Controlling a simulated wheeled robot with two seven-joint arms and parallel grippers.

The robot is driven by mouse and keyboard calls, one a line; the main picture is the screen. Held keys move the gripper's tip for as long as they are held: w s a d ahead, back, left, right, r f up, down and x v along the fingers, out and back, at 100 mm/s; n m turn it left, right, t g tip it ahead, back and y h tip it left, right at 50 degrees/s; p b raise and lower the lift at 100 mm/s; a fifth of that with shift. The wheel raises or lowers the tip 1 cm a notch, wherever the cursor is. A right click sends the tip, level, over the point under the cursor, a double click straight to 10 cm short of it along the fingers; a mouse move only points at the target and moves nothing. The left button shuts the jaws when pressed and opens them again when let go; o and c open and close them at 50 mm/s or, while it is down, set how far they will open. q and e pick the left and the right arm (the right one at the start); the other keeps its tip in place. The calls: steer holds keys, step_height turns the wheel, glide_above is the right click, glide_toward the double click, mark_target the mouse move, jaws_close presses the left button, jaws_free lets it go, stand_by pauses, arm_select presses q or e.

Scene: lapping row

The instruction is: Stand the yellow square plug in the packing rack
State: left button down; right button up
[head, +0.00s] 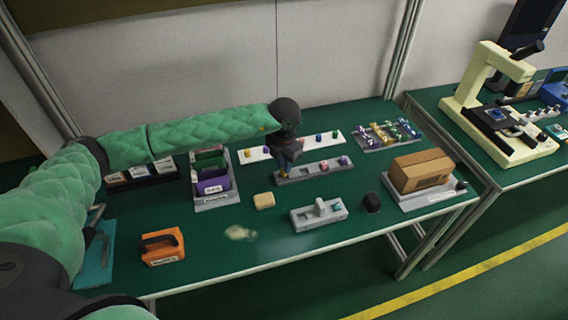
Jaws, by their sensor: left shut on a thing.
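My left gripper (284,164) reaches in from the left and points down over the left end of a long grey rack (311,173). It is shut on a small yellow plug (282,174). The plug is at the rack's left end; I cannot tell whether it is seated or just above it. The plug's top is hidden by the gripper. Pink and purple plugs (343,162) stand toward the rack's right end. My right gripper is not in view.
Behind is a white strip (270,152) with several small coloured plugs. A grey tray (371,146) of coloured pieces is at the back right. In front are a beige block (264,201), a grey fixture (304,223) and a black block (371,202).

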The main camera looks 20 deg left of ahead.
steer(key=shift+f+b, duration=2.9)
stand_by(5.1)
